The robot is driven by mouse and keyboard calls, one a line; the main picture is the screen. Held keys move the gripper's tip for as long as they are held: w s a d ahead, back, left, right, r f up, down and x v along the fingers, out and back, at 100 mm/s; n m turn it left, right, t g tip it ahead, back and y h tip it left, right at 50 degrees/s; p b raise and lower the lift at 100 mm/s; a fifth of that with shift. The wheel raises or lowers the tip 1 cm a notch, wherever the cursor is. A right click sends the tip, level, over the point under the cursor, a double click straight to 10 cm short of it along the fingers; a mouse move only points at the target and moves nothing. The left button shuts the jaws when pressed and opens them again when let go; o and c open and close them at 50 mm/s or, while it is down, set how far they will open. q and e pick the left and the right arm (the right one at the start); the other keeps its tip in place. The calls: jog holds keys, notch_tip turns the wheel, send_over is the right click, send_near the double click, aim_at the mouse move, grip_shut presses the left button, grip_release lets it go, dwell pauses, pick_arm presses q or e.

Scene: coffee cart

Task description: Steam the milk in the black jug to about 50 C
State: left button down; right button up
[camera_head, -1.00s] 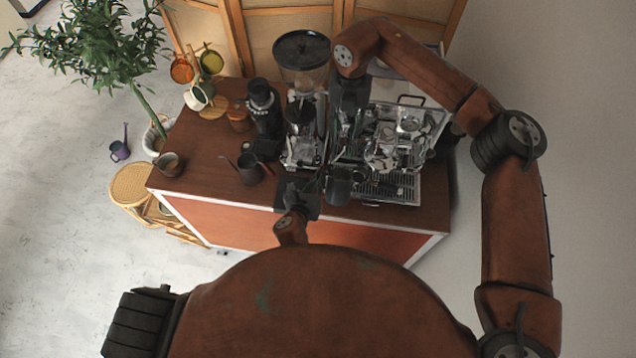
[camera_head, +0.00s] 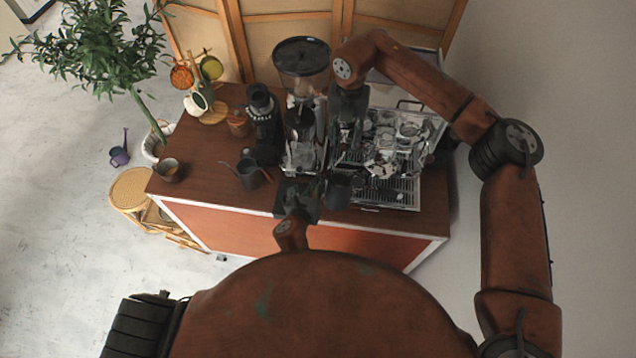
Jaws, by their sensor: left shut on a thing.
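The black jug (camera_head: 338,191) is upright in front of the espresso machine (camera_head: 402,191), by the left end of its drip tray. My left gripper (camera_head: 318,193) comes in from below and is shut on the jug. The inside of the jug looks dark, and I cannot make out the milk or its temperature. My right gripper (camera_head: 346,130) points down at the left side of the machine, behind the jug. Its fingers blend with the dark and shiny parts there, so their opening is unclear. I cannot make out the steam wand.
A coffee grinder (camera_head: 301,110) stands left of the machine. A dark spouted pitcher (camera_head: 249,173), a black device (camera_head: 264,122) and a small bowl (camera_head: 168,169) stand further left on the wooden counter (camera_head: 205,160). The counter's front edge is close to my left gripper.

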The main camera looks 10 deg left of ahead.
aim_at(343, 144)
jog(key=shift+f, duration=2.2)
grip_shut()
